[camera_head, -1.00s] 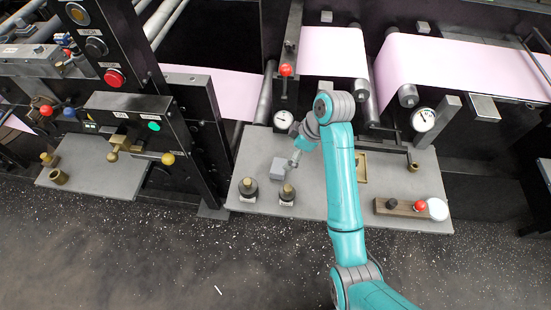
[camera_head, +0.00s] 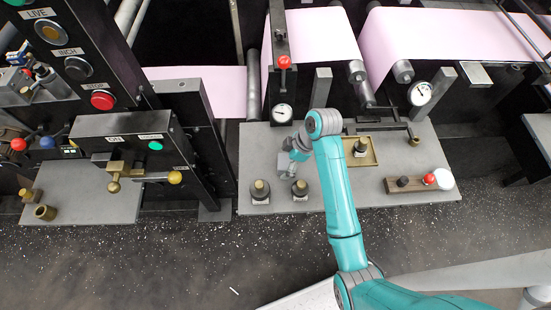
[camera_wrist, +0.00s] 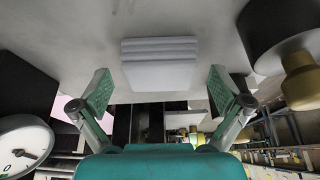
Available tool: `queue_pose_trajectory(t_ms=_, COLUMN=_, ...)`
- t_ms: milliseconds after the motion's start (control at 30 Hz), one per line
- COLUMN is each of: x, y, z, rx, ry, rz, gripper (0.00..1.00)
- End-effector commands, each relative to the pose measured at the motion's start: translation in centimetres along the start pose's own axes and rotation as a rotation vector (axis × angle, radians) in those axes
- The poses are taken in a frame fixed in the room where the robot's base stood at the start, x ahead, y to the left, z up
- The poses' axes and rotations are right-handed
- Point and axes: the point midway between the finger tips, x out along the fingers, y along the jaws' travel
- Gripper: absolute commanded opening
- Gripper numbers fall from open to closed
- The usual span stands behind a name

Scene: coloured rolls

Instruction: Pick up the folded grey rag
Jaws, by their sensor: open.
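The folded grey rag (camera_wrist: 160,65) shows in the wrist view as a light grey stack of layers on the grey plate, between and just beyond my fingertips. In the head view the rag (camera_head: 285,164) is partly hidden by my gripper (camera_head: 297,153), which is over the plate beside it. In the wrist view my gripper (camera_wrist: 160,92) is open, with one green-padded finger on each side and a gap to the rag on both sides. Whether the fingers reach down around the rag I cannot tell.
Two dark knobbed weights (camera_head: 259,191) (camera_head: 300,190) stand close in front of the rag. A dial gauge (camera_head: 282,113) is behind it. A brass tray (camera_head: 374,151) with a knobbed piece and a wooden block (camera_head: 397,187) lie to the right on the grey plate (camera_head: 340,193).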

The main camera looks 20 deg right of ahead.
Motion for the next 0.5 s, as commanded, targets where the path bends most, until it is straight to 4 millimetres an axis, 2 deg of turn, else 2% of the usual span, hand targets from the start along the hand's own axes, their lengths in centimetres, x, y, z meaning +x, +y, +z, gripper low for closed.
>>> queue_pose_trajectory(t_ms=267, x=0.21, y=-0.15, z=0.31, rx=0.0, ry=0.0, rz=0.0, gripper=1.0)
queue_pose_trajectory(t_ms=367, x=0.2, y=-0.15, z=0.3, rx=0.0, ry=0.0, rz=0.0, gripper=0.8)
queue_pose_trajectory(t_ms=500, x=0.2, y=-0.15, z=0.3, rx=0.0, ry=0.0, rz=0.0, gripper=0.45)
